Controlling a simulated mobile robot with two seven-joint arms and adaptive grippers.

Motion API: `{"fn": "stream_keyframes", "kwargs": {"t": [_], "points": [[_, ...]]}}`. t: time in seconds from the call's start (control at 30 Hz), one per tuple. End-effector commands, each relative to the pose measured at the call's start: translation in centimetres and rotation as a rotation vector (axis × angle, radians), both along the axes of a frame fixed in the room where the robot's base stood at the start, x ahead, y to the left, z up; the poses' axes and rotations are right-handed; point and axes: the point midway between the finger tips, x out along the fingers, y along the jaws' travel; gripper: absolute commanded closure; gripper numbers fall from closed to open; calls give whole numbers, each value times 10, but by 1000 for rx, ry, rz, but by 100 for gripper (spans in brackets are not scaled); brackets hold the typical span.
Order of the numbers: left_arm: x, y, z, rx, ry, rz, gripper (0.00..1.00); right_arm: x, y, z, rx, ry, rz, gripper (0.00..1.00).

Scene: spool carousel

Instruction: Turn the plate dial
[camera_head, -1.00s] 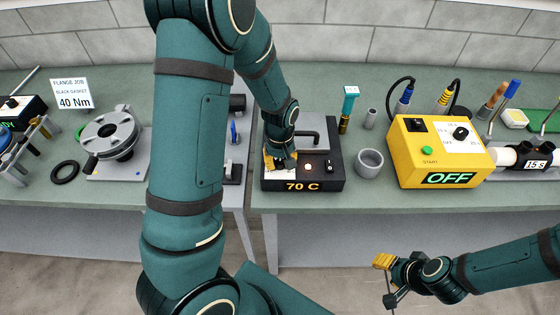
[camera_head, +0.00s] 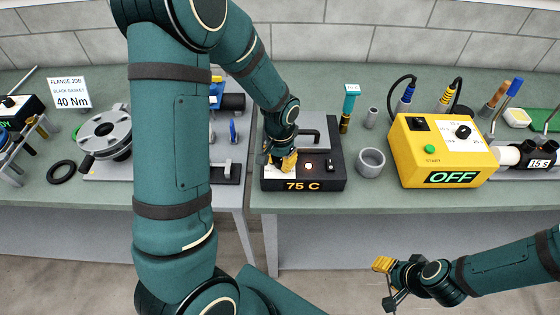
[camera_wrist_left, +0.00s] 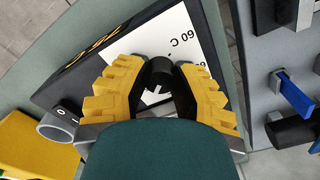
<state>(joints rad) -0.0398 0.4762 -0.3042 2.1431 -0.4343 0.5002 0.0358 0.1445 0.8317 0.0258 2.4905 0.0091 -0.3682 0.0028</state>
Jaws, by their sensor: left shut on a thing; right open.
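The hot plate (camera_head: 325,178) is a black box on the bench with a grey top and a handle-like bar; its display (camera_head: 302,186) reads 75 C. Its dial (camera_wrist_left: 160,68) is a black knob over a white label in the left wrist view; part of the label reads 60 C. My left gripper (camera_head: 283,163) is at the plate's front left. Its yellow fingers (camera_wrist_left: 160,85) are shut on the dial, one on each side. My arm and fingers hide much of the dial in the head view. My right gripper (camera_head: 383,282) is open and empty, low in front of the bench.
A yellow box (camera_head: 440,150) reading OFF stands to the right, with a grey ring-shaped cup (camera_head: 371,162) between it and the plate. A flange (camera_head: 105,135) and black gasket (camera_head: 61,172) lie left. A small switch (camera_head: 332,168) sits beside the dial.

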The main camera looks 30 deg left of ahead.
Motion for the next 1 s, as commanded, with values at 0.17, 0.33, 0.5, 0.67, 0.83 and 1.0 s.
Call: {"fn": "stream_keyframes", "kwargs": {"t": [0.17,0.33,0.5,0.67,0.83,1.0], "points": [[0,0,0,-1,-1,-96,100,0,0,-2,0,0,0,53],[0,0,0,0,-1,-153,100,0,0,-3,-1,0,0,53],[0,-1,0,0,-1,-181,100,0,0,-3,-1,0,0,53],[0,-1,0,0,-1,-186,100,0,0,-3,-1,0,0,53],[0,-1,0,0,-1,-186,100,0,0,-3,-1,0,0,53],[0,-1,0,-1,-1,-186,45,0,0,-3,-1,0,0,53]]}}
